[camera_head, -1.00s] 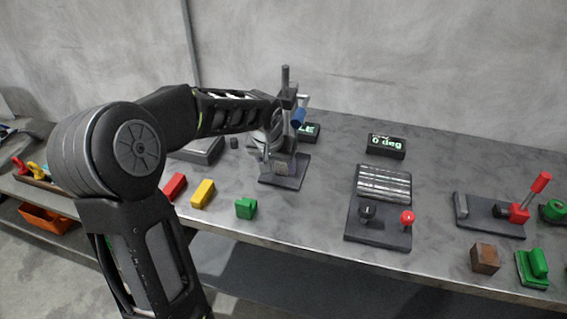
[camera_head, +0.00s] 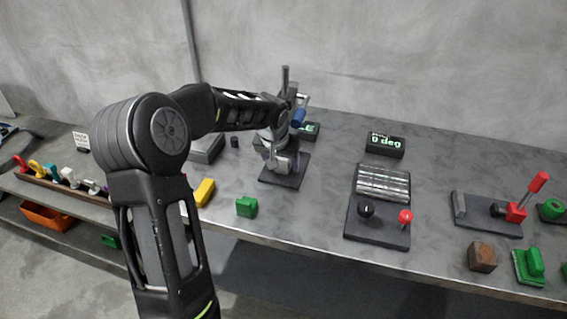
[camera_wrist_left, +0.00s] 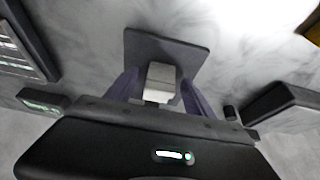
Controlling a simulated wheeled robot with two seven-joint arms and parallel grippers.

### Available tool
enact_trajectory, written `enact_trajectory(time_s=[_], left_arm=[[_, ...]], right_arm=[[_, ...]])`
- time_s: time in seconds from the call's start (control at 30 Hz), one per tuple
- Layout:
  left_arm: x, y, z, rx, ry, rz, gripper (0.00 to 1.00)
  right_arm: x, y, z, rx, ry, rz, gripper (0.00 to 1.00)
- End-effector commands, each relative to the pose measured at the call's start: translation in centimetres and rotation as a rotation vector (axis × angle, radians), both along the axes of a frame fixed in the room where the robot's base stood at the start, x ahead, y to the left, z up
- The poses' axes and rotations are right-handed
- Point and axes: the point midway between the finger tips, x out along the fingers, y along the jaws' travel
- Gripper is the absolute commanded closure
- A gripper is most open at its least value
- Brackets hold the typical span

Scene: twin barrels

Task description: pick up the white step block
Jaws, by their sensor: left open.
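A pale, boxy block (camera_wrist_left: 160,78), likely the white step block, sits on a dark square plate (camera_wrist_left: 190,52) in the left wrist view. My left gripper (camera_wrist_left: 160,92) is open, with one finger on each side of the block. I cannot tell whether the fingers touch it. In the head view my left gripper (camera_head: 279,158) reaches down over the same dark plate (camera_head: 292,181), beside an upright metal post (camera_head: 286,80). The gripper and wrist hide most of the block there. My right gripper is not in view.
A fixture with ribbed rollers (camera_head: 383,183) and a red-knobbed lever stands to the right. A grey box (camera_head: 207,148) is behind my arm.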

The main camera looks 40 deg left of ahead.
Motion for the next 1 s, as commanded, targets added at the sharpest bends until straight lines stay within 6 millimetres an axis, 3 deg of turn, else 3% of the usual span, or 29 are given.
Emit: enact_trajectory(time_s=[0.27, 1.0], left_arm=[[-0.01, -0.01, 0.03, 0.0, 0.0, 0.0, 0.38], [-0.01, -0.01, 0.03, 0.0, 0.0, 0.0, 0.99]], right_arm=[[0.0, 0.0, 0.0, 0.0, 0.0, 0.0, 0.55], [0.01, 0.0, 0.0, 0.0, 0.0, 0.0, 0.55]])
